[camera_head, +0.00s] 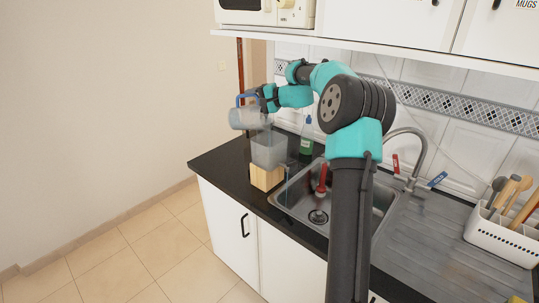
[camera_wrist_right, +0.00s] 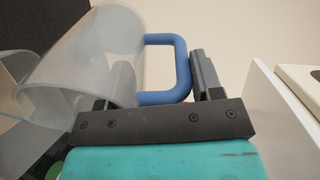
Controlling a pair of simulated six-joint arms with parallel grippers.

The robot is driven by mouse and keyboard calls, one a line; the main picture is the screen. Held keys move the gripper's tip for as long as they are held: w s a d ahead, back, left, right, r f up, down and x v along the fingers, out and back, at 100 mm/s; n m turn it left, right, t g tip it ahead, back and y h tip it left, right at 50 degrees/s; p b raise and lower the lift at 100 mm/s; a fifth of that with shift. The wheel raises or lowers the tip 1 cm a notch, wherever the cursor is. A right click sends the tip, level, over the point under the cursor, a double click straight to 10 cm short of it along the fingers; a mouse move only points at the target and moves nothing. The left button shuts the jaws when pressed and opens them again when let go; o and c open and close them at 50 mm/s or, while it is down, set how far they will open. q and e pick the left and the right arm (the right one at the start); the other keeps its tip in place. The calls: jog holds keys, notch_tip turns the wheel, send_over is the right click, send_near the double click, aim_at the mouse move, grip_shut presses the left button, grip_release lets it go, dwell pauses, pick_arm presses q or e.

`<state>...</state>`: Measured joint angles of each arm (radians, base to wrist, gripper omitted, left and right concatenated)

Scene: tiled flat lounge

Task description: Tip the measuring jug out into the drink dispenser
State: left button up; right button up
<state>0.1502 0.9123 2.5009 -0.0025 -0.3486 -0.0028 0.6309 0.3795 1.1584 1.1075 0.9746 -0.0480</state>
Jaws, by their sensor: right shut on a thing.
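The measuring jug (camera_head: 245,118) is translucent with a blue handle. It lies tilted nearly on its side in the air, just above the drink dispenser. My right gripper (camera_head: 264,98) is shut on the blue handle. The right wrist view shows the jug (camera_wrist_right: 85,62) large, with its handle between the fingers of the gripper (camera_wrist_right: 155,98). The drink dispenser (camera_head: 268,152) is a clear grey box on a wooden stand at the counter's left end. A clear edge at the far left of the wrist view is probably the dispenser. I cannot tell whether the jug holds anything. My left gripper is not in view.
A steel sink (camera_head: 293,199) with a tap (camera_head: 420,150) lies right of the dispenser. A green bottle (camera_head: 307,138) stands behind it. A white utensil rack (camera_head: 500,236) is at the right. Wall cupboards (camera_head: 400,22) hang above the arm. Open floor lies left of the counter.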

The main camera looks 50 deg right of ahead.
jog(key=shift+s+d+r, duration=0.1)
jog(key=shift+s, duration=0.1)
dwell(0.8)
